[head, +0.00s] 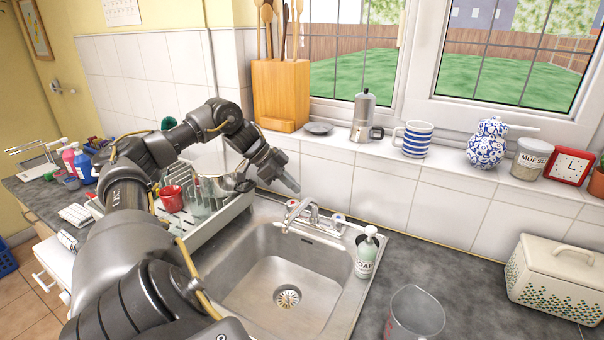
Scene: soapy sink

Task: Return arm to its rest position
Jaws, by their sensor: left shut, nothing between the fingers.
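My left arm (125,225) comes in from the lower left and reaches over the dish rack (215,232). Its gripper (292,186) is shut and empty, held in the air behind the left part of the sink, close to the tap (303,212) in the picture. I cannot tell whether it touches the tap. My right arm and gripper are not in view.
The steel sink (245,296) is empty. A soap bottle (367,252) stands at its right rim, with a clear container (414,314) nearer. A red mug (172,198) and a pot (217,176) are at the rack. A bread bin (560,278) stands far right.

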